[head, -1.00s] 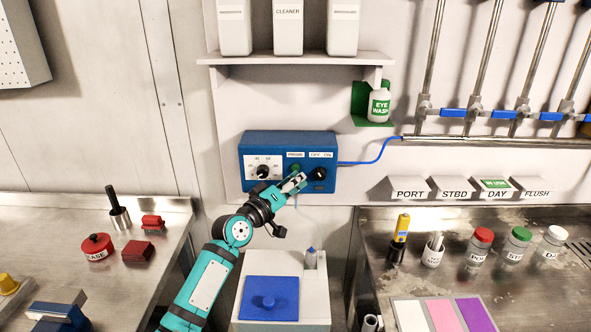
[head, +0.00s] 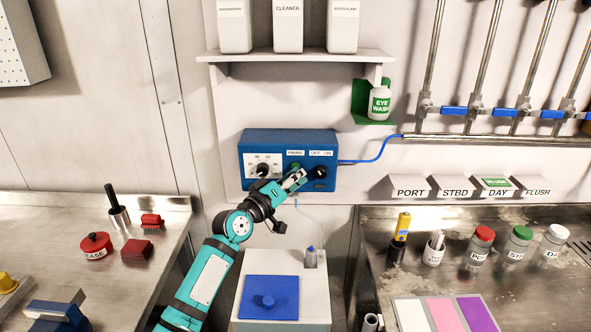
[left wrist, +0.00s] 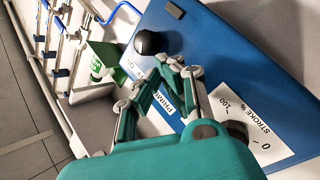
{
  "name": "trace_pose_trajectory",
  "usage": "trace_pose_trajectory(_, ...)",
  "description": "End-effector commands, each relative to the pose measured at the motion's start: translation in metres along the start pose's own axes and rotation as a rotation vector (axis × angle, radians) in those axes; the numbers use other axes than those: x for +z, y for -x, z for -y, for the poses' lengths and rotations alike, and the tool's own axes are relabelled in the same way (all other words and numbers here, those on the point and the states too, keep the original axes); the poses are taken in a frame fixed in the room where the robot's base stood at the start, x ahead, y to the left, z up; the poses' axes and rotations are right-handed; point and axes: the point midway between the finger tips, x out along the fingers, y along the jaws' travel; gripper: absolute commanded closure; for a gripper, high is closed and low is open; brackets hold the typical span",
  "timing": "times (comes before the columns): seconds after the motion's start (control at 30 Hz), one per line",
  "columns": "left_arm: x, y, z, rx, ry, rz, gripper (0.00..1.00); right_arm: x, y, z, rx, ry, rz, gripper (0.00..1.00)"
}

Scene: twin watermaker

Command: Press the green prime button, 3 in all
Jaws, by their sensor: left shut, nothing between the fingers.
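The blue control box (head: 250,146) is on the back wall, with a white stroke dial at left and a black knob (head: 320,173) at right. The green prime button (head: 295,166) shows between them, just above my left gripper. My left gripper (head: 302,174) is shut and empty, its tips close in front of the box below the button. I cannot tell whether they touch it. In the left wrist view, the shut fingers (left wrist: 172,66) lie over the box beside the PRIME label (left wrist: 168,103); the button is hidden there. My right gripper is not in view.
A white cabinet with a blue lid (head: 270,290) stands below the box. Steel counters lie left (head: 185,215) and right (head: 350,300), holding small items. A shelf (head: 290,56) with bottles is above. A blue cable (head: 375,158) leaves the box at right.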

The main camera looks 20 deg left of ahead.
Motion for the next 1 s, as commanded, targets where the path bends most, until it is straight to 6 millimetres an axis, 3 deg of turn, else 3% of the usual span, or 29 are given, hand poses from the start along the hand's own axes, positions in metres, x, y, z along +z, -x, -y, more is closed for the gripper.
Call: trace_pose_trajectory(1.0,-0.0033,-0.0065,0.0036,0.0,-0.001,0.0,1.0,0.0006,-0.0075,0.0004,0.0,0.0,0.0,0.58)
